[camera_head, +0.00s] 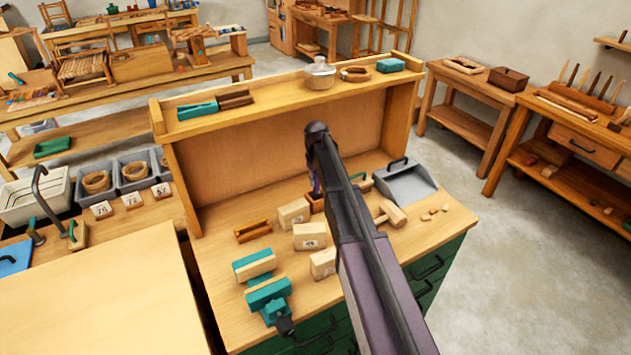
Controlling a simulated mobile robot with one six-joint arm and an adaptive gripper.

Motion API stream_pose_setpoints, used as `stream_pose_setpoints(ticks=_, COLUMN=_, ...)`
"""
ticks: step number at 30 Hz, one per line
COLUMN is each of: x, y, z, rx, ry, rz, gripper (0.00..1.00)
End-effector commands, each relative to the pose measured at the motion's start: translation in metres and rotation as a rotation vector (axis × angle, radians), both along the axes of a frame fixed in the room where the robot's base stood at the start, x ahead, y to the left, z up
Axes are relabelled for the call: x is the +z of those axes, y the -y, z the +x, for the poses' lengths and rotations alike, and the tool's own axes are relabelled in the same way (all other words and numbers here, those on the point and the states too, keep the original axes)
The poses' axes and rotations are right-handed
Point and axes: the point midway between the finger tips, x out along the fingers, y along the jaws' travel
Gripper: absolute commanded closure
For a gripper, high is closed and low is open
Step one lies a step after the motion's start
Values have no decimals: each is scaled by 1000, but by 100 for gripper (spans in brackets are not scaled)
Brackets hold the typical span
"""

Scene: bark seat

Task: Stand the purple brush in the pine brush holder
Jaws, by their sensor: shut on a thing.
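A narrow purple strip, the purple brush (315,183), shows just left of my dark arm. It looks upright, above a small reddish-brown wooden box (317,203) on the bench. That box is partly hidden by my arm and may be the pine brush holder. I cannot tell whether the brush's lower end is inside it or only above or behind it. My gripper is at the far end of my arm, shut on the brush. Its fingers are mostly hidden behind my arm link.
Several pale wooden blocks (309,236), a slotted brown wooden piece (253,231) and a teal vise (268,298) stand left of my arm. A mallet (391,213) and a grey dustpan (405,184) lie right. The raised back shelf (285,92) bounds the bench behind.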

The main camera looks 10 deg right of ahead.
Motion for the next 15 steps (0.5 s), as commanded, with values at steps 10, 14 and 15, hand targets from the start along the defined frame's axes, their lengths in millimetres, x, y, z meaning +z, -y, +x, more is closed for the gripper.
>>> stream_pose_setpoints(ticks=10, x=-5, y=0, z=0, rx=-1, ry=0, rz=0, gripper=69)
stream_pose_setpoints(ticks=14, x=-5, y=1, z=0, rx=-1, ry=0, rz=0, gripper=32)
stream_pose_setpoints(ticks=15, x=-4, y=1, z=0, rx=-1, ry=0, rz=0, gripper=32)
